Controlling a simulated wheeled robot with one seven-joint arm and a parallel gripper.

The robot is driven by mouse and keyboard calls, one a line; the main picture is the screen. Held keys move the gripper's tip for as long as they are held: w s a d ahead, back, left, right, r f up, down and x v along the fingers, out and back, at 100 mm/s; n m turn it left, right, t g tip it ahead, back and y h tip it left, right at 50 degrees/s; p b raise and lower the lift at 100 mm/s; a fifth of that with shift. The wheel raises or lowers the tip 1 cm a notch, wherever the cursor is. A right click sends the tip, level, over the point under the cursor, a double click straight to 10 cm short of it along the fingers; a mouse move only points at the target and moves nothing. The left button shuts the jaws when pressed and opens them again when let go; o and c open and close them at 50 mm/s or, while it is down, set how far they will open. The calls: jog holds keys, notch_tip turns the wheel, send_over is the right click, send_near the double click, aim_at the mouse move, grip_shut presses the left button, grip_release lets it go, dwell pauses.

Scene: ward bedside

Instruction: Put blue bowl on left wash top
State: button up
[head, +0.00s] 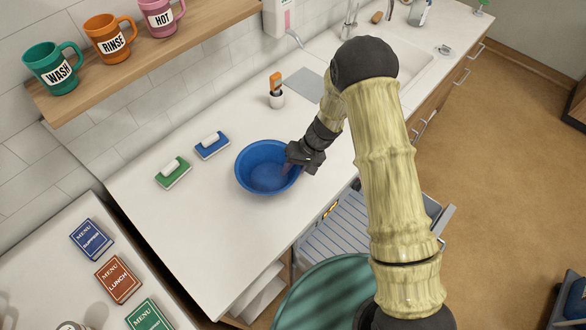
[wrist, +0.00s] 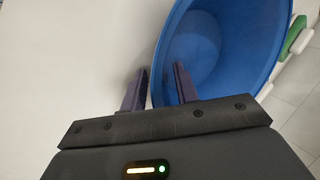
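The blue bowl (head: 262,170) is upright and looks to rest on the white wash top (head: 225,255), left of the sink. My gripper (head: 290,165) is at the bowl's right rim in the head view. In the wrist view the bowl (wrist: 215,45) fills the upper right. There the two fingers of my gripper (wrist: 160,82) stand apart, one outside the bowl wall and one inside it. The rim runs between them, and a gap shows beside the fingers. The fingertips are partly hidden in the head view.
A green brush (head: 173,173) and a blue brush (head: 212,146) lie left of the bowl. The sink (head: 400,70) is at the back right. An open drawer (head: 345,225) juts out below the counter front. The front-left counter is clear.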

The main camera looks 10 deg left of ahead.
jog(key=shift+r, duration=0.15)
jog(key=b+v, duration=0.2)
jog(key=v, duration=1)
dwell(0.4)
jog(key=s+d+r+m+t+h, duration=0.2)
jog(key=s+d+r, duration=0.3)
jog(key=d, duration=0.5)
jog(key=s+d+r+m+t+h, duration=0.2)
jog(key=s+d+r, duration=0.3)
jog(key=s+d, duration=0.4)
jog(key=shift+s+d+t+h, duration=0.4)
jog(key=shift+d+h, duration=0.1)
jog(key=shift+d, duration=0.45)
jog(key=shift+r, duration=0.1)
